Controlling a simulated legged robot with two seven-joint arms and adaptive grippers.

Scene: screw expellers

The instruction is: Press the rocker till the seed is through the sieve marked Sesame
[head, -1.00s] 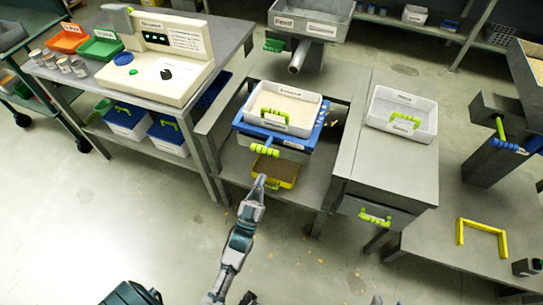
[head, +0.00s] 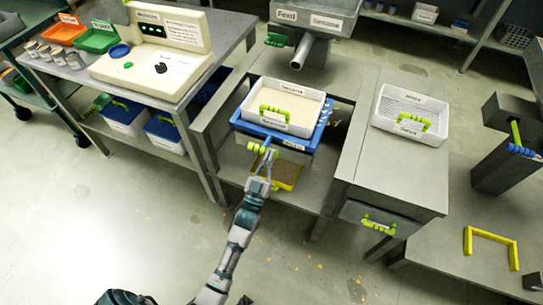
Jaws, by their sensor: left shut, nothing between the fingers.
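A white sieve tray (head: 302,108) with pale seed in it and a lime handle sits in a blue frame (head: 314,138) on the middle bench. Its label is too small to read surely. A blue lever with a lime grip (head: 256,149), seemingly the rocker, sticks out from the front of the frame. My left gripper (head: 264,163) is shut and empty, its tips at or just under the lever; I cannot tell whether they touch. A yellow bin (head: 288,176) with brownish contents stands below, partly hidden by the gripper. My right gripper is not in view.
A second white sieve tray (head: 394,108) rests on the bench to the right, above a lime-handled drawer (head: 373,229). A feed hopper (head: 316,16) with a spout hangs behind. A machine with a display (head: 155,55) stands left. The floor in front is clear except for scattered seeds.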

